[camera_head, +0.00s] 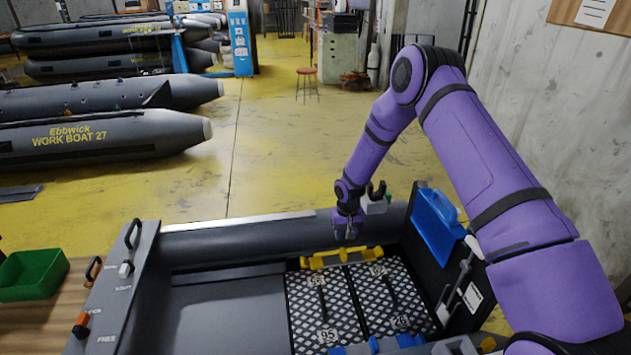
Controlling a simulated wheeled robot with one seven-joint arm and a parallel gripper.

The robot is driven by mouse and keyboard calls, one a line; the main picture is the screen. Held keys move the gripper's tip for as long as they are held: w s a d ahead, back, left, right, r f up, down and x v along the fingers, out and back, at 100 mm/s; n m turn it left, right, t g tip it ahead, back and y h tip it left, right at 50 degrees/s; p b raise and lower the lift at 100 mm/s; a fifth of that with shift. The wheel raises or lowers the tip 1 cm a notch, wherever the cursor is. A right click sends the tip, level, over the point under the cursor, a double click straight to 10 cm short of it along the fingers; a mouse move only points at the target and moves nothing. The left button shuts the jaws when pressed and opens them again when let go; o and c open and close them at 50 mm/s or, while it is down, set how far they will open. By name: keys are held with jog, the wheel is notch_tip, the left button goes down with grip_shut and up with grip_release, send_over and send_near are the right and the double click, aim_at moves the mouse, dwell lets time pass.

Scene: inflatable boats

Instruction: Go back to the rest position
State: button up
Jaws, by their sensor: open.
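My purple arm reaches in from the right and bends down over the grey inflatable boat in front of me. My gripper (347,234) points down above the boat's far inner side, just over a yellow part (340,257) there. Its fingers are small in this view; they look apart, with nothing seen between them. Whether the fingertips touch the yellow part is hard to tell.
Black patterned floor panels (328,300) lie inside the boat. A blue container (437,218) is at its right end. A green bin (33,274) stands on a wooden surface at left. More grey boats (100,135) lie beyond; yellow floor (275,140) is open behind.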

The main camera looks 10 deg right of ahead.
notch_tip(320, 180, up, 20)
jog(key=s+d+t, duration=0.1)
jog(key=d, duration=0.2)
jog(key=s+d+r+t+h, duration=0.1)
jog(key=s+r, duration=0.4)
jog(key=r, duration=0.4)
jog(key=s+d+r, duration=0.1)
jog(key=s+r, duration=0.3)
jog(key=r, duration=0.6)
jog(key=s+d+r+t, duration=0.2)
jog(key=s+r, duration=1)
jog(key=s, duration=0.4)
jog(key=s+r+t+y, duration=0.1)
jog(key=s, duration=1.4)
jog(key=shift+s+r, duration=0.15)
jog(key=shift+s, duration=0.05)
